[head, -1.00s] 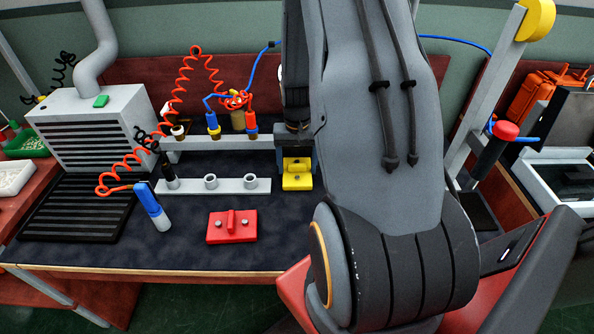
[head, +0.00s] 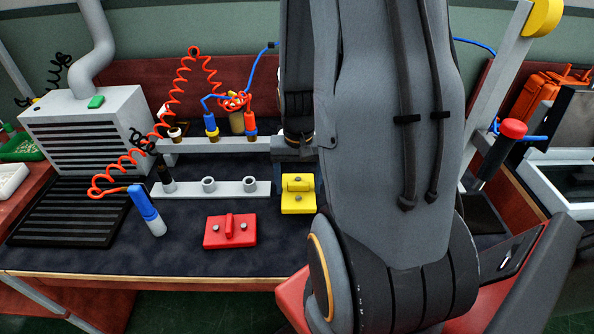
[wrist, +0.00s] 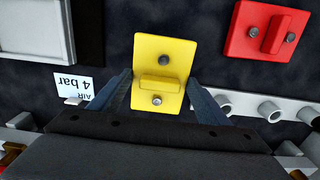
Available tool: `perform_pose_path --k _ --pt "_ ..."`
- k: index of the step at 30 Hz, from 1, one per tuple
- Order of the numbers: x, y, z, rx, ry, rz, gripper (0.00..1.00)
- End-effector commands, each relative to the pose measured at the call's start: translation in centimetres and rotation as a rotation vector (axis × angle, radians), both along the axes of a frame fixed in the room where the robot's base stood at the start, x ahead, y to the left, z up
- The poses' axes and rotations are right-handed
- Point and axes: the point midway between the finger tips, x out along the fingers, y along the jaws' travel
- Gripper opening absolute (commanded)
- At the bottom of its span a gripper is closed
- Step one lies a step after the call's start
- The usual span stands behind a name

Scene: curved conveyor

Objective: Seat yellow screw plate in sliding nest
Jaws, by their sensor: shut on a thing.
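The yellow screw plate (head: 298,202) has a raised bar and two screws. My gripper (wrist: 160,84) is shut on it, with a finger on each side of the bar in the wrist view, where the yellow plate (wrist: 165,48) points away from the gripper. In the head view my gripper (head: 298,184) holds it over the dark mat, right of the red plate; its height is unclear. A pale grey flat-topped block (wrist: 30,28) is cut off at the wrist view's upper left. I cannot tell whether it is the sliding nest. My arm hides the bench to the right in the head view.
A red screw plate (head: 230,231) lies on the mat. A grey rail with round sockets (head: 232,187) stands behind it, and a blue-and-white tool (head: 148,211) stands to its left. An "AIR 4 bar" label (wrist: 72,84) lies near the grey block. Mat in front is clear.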

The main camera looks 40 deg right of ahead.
Motion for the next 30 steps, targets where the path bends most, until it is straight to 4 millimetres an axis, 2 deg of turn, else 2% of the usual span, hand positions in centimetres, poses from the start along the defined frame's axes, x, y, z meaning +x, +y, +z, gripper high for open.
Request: perform_pose_path --k 8,30 --pt "-4.1 3.2 0.0 -0.001 -0.001 0.002 0.37" --pt "-6.3 4.8 0.1 0.000 0.000 0.000 0.37"
